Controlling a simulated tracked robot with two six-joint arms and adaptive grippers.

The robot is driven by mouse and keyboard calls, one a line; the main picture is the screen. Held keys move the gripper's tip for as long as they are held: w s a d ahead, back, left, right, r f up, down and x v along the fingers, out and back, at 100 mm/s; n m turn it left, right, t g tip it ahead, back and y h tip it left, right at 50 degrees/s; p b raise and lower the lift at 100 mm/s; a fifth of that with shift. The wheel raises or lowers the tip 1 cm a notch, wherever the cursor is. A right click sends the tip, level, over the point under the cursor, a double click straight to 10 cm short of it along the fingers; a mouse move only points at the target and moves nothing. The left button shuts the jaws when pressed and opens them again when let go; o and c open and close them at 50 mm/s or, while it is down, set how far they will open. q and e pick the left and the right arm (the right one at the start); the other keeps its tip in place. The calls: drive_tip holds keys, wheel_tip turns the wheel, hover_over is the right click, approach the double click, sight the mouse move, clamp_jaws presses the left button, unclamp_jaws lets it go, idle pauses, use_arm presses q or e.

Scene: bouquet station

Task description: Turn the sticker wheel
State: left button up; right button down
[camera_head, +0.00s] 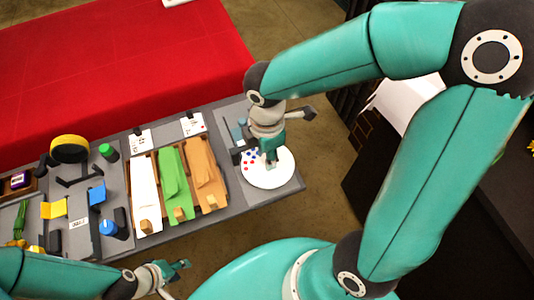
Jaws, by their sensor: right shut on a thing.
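The sticker wheel (265,177) is a white disc near the right end of the grey station table, with blue and red dots on its left part. My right gripper (271,160) comes down over the wheel from above and is shut at its middle. What it grips there is mostly hidden by the gripper itself, most likely the wheel's knob. My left gripper (183,277) is low in the picture, in front of the table and away from the wheel. Its fingers look spread and empty.
White, green and tan wrapped sheets (174,184) lie in a tray left of the wheel. A yellow tape roll (70,149), a green-topped jar (108,152) and a blue-topped jar (108,227) stand further left. A red-covered table (120,75) is behind.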

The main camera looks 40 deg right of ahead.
drive_tip(key=m+b, duration=0.2)
drive_tip(key=m, duration=0.4)
drive_tip(key=shift+w+m+b, duration=0.1)
drive_tip(key=shift+m+b, duration=0.2)
drive_tip(key=shift+b, duration=0.05)
drive_tip(key=m+b, duration=0.2)
drive_tip(key=m, duration=0.4)
drive_tip(key=shift+d+m, duration=0.1)
drive_tip(key=shift+m, duration=0.2)
drive_tip(key=m+b, duration=0.2)
drive_tip(key=m, duration=0.3)
drive_tip(key=m+b, duration=0.1)
drive_tip(key=m, duration=0.4)
drive_tip(key=shift+t, duration=0.3)
drive_tip(key=shift+d+r+m, duration=0.1)
drive_tip(key=shift+m, duration=0.3)
drive_tip(key=c, duration=1.1)
unclamp_jaws()
drive_tip(key=shift+c, duration=0.2)
